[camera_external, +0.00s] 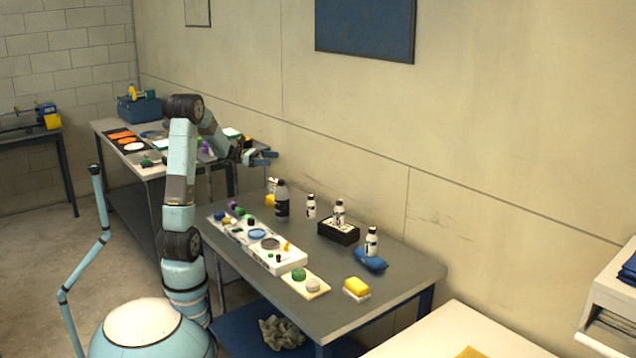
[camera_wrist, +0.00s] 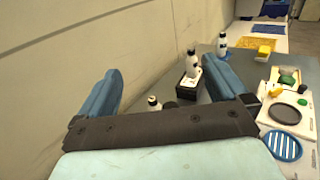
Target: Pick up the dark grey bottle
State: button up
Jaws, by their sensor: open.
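In the wrist view my gripper (camera_wrist: 165,85) shows two blue fingers spread wide. A small dark shape low between them may be the bottle's top, mostly hidden by the gripper's dark bar; I cannot be sure.
A white bottle (camera_external: 310,206) stands close right of the dark one. Another stands on a black box (camera_external: 338,232), and another on a blue cushion (camera_external: 370,258). A long white tray (camera_external: 262,252) of small items lies in front. The wall is behind.

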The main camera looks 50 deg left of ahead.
send_near(286, 203)
jog(key=shift+w+d+f, duration=0.1)
jog(key=shift+w+f, duration=0.15)
jog(key=shift+w, duration=0.4)
jog(key=shift+w+f, duration=0.2)
jog(key=shift+w, duration=0.4)
jog(key=shift+f+x, duration=0.1)
jog(key=shift+x, duration=1.75)
jog(key=shift+f+x, duration=0.15)
jog(key=shift+x, duration=1.75)
jog(key=shift+c, duration=0.5)
jog(key=c, duration=1.3)
jog(key=shift+r, duration=0.1)
